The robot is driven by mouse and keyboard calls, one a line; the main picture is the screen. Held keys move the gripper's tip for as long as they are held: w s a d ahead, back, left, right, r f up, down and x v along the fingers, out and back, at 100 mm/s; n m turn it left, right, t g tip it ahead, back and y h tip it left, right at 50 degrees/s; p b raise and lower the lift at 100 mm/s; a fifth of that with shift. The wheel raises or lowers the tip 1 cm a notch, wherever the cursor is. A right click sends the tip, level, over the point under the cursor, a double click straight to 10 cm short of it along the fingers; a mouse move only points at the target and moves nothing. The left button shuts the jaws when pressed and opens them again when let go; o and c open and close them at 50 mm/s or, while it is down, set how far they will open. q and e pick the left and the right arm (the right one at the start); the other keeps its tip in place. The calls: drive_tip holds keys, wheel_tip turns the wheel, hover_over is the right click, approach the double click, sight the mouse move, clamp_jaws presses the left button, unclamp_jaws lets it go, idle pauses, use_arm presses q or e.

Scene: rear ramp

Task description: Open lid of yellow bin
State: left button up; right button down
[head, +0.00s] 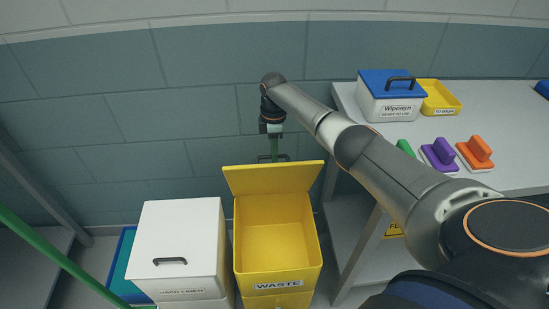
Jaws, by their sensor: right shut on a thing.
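The yellow bin (308,243), labelled WASTE, stands on the floor in the lower middle of the head view. Its yellow lid (273,178) is raised at the back edge and leans up, so the bin's inside shows and looks empty. My right gripper (271,150) reaches over from the right and points down behind the lid's top edge. It is shut on the lid's dark handle, which is mostly hidden behind the lid. My left gripper is out of view.
A white bin (178,230) with a closed lid stands close on the left. A grey table (430,130) on the right holds a blue-lidded white box (390,100), a yellow tray (440,98) and coloured brushes (440,153). A green pole (60,258) slants across the lower left.

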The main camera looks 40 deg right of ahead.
drive_tip(key=shift+s+d+f, duration=0.1)
drive_tip(key=shift+s+f, duration=0.05)
drive_tip(key=shift+f, duration=0.2)
drive_tip(key=c, duration=0.9)
unclamp_jaws()
drive_tip(key=shift+r, duration=0.15)
drive_tip(key=r, duration=0.8)
drive_tip(key=w+r+p, duration=0.1)
drive_tip(key=r, duration=0.3)
drive_tip(key=shift+w+d+r, duration=0.1)
drive_tip(key=shift+d+r, duration=0.15)
